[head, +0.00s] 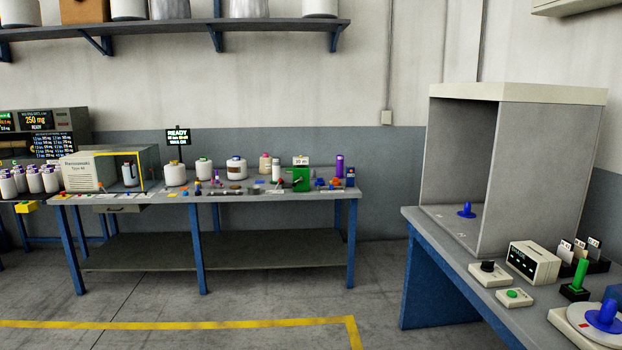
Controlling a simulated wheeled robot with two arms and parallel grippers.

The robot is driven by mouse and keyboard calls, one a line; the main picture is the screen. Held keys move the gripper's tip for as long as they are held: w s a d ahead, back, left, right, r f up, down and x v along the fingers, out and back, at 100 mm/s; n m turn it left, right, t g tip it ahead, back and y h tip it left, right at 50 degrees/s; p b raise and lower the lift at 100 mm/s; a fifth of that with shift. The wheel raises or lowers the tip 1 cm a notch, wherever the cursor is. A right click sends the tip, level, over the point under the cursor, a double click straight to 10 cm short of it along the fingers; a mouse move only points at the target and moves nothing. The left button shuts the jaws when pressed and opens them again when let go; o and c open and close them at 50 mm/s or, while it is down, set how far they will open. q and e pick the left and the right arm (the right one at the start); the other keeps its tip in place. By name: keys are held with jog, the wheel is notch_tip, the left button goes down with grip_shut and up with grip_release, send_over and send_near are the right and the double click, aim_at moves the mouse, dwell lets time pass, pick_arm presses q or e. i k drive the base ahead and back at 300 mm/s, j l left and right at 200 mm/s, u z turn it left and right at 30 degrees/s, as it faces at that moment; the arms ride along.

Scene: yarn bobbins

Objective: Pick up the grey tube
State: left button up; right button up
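I cannot pick out a grey tube for certain at this distance. On the far workbench (240,192), a small grey-white cylinder (130,174) stands inside the yellow-edged machine (95,170) at the left. A slim pale cylinder (276,171) stands upright near the bench's middle right, left of a green block (301,179). Several small items lying along the bench's front edge are too small to tell. Neither of my grippers is in view.
White bobbins (175,174) stand on the far bench, with a purple cylinder (339,167) at its right. At right, a nearer table (440,236) bears an open grey booth (545,165), a control box (533,262) and a blue spindle (606,318). The floor (240,290) between is clear.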

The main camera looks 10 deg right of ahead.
aim_at(277, 169)
jog(key=i+l+z, duration=0.1)
jog(key=i+z, duration=0.4)
jog(key=i, duration=2.25)
jog(key=i+u, duration=0.15)
jog(key=i, duration=0.35)
jog(key=i+l+u, duration=0.2)
jog(key=i, duration=0.25)
jog(key=i+l+u, duration=0.15)
jog(key=i, duration=0.3)
jog(key=i+l+u, duration=0.2)
jog(key=i, duration=0.25)
